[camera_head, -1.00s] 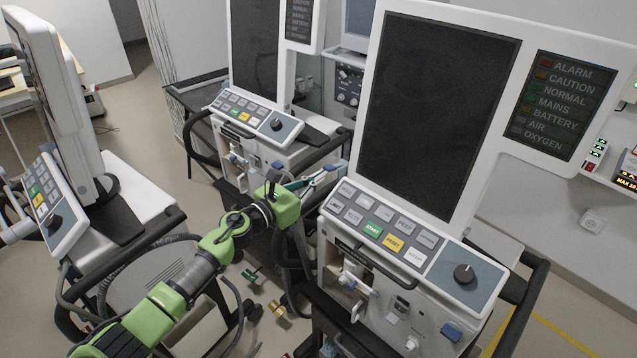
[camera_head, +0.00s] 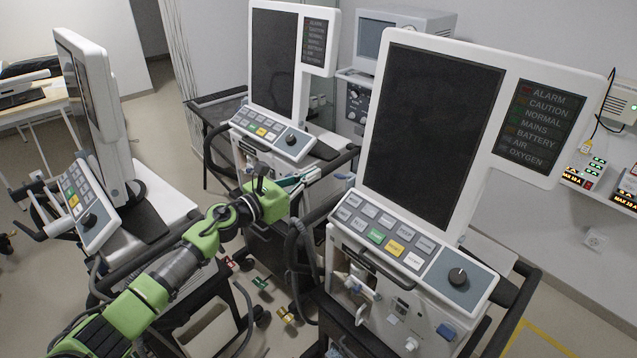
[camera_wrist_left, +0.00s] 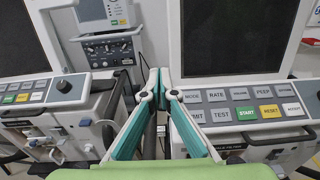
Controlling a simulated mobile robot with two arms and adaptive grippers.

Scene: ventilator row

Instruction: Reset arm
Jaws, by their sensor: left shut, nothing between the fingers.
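My left gripper (camera_head: 300,181), on the green arm, reaches into the gap between the near right ventilator (camera_head: 408,235) and the ventilator behind it (camera_head: 275,140). In the left wrist view its teal fingers meet at the tips (camera_wrist_left: 159,76), shut with nothing between them. In that view the near ventilator's keypad (camera_wrist_left: 240,112) is close on the right of the fingers. The other ventilator's keypad (camera_wrist_left: 40,93) is on the left. My right gripper is not in view.
A third ventilator (camera_head: 90,130) with a white top stands left of the arm. Black hoses and cart handles (camera_head: 300,235) crowd the space around the wrist. A grey monitor unit (camera_head: 395,45) stands at the back. Open floor (camera_head: 150,135) shows at the back left.

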